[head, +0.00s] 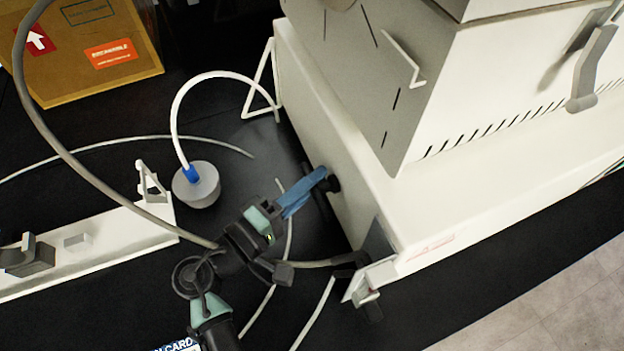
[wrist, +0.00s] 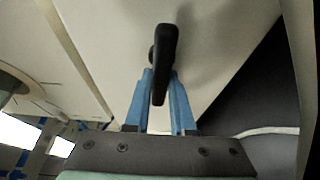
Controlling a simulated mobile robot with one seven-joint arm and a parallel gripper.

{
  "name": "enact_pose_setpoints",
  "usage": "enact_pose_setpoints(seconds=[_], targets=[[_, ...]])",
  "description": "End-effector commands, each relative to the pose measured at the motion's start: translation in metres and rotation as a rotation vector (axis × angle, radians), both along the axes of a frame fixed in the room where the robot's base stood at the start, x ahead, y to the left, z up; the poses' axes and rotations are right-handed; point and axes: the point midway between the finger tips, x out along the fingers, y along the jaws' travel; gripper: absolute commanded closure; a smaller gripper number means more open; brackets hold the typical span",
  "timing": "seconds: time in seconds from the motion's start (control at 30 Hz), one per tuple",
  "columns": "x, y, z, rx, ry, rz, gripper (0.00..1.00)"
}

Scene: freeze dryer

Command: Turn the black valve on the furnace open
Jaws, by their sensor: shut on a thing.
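The black valve (wrist: 164,62) sticks out from the side of the white furnace (wrist: 225,35). In the wrist view its long handle stands nearly upright, slightly tilted. My gripper (wrist: 160,85) has its two blue fingers on either side of the handle's lower part and is shut on it. In the head view my gripper (head: 312,186) reaches from the lower left to the furnace side (head: 330,150). There the valve (head: 332,183) is mostly hidden behind the blue fingers.
A grey round cap with a white hose (head: 198,186) stands left of my gripper. A cardboard box (head: 90,60) is at the upper left. A white bench-like panel (head: 90,255) lies at the left. Loose hoses cross the dark surface below my gripper.

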Motion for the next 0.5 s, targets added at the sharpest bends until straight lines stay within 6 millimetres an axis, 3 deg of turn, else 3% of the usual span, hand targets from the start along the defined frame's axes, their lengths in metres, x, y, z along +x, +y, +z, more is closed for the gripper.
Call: enact_pose_setpoints(seconds=[0.03,0.17,0.5], targets=[[-0.0003,-0.0006,0.0001,0.002,-0.002,-0.002,0.72],[-0.0001,-0.0004,0.0001,0.001,-0.001,-0.002,0.49],[0.0,-0.0001,0.0,0.0,0.0,-0.001,0.47]])
